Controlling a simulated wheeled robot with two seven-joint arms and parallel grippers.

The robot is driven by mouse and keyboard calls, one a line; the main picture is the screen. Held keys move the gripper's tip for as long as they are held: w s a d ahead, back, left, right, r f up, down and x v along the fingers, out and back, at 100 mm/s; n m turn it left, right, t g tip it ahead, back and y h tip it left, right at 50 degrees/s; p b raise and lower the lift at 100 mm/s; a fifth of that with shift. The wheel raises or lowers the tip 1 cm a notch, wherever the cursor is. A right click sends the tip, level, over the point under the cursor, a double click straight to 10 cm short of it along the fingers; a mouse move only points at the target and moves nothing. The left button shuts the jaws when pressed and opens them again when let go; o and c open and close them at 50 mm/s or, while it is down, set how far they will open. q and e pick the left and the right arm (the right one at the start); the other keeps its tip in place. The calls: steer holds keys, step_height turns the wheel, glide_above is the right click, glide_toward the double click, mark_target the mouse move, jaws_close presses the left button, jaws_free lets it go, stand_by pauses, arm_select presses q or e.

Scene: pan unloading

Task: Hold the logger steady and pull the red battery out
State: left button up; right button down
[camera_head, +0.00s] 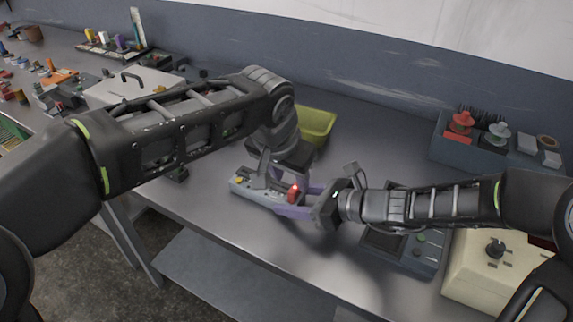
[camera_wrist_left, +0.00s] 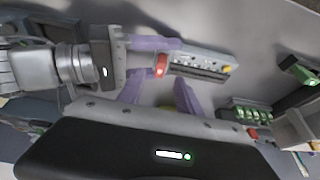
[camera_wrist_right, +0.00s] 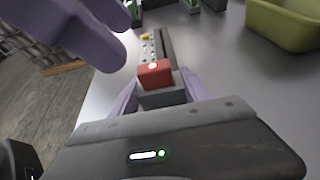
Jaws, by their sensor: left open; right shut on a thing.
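The logger (camera_head: 258,190) is a grey-blue box lying on the bench; it also shows in the left wrist view (camera_wrist_left: 208,62). The red battery (camera_head: 293,194) sits at its right end and shows clearly in the right wrist view (camera_wrist_right: 155,74). My right gripper (camera_head: 298,203) is shut on the logger's battery end, its purple fingers along both sides. My left gripper (camera_head: 281,176) is open above the logger; in its wrist view its fingers (camera_wrist_left: 160,84) point toward the battery from either side, apart from it. The exact gap is hard to judge.
A yellow-green bin (camera_head: 318,122) stands behind the logger. A dark rack (camera_head: 480,155) stands back right. A control panel (camera_head: 425,262) and a beige box with a knob (camera_head: 490,275) are at the right. The bench's front edge is close to the logger.

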mark_target(294, 189)
arm_select(q)
steer(key=x, duration=0.6)
steer(key=shift+c, duration=0.3)
jaws_close()
stand_by(0.6)
steer(key=shift+r, duration=0.1)
